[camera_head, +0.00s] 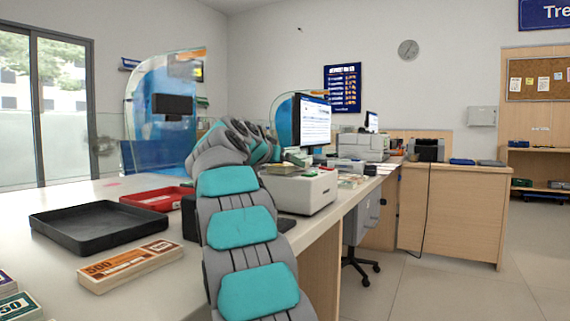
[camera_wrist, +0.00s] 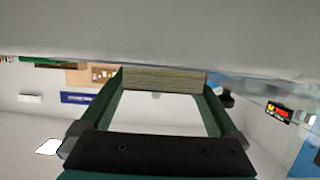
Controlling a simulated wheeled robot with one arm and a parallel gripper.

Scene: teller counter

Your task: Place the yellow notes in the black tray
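The black tray (camera_head: 105,226) lies on the white counter at the left in the head view and looks empty. In the wrist view my gripper (camera_wrist: 163,85) has one finger at each end of a note stack (camera_wrist: 165,79). Only the stack's dull yellowish edge shows, and it fills the gap between the fingertips. I take this stack for the yellow notes; its face is hidden. In the head view my arm reaches away over the counter, right of the tray, and my gripper cannot be made out behind it.
A red tray (camera_head: 160,199) sits just behind the black one. An orange 500 note stack (camera_head: 130,264) lies in front of it, with a green 50 stack (camera_head: 20,306) at the lower left. A white machine (camera_head: 302,190) stands right of my arm.

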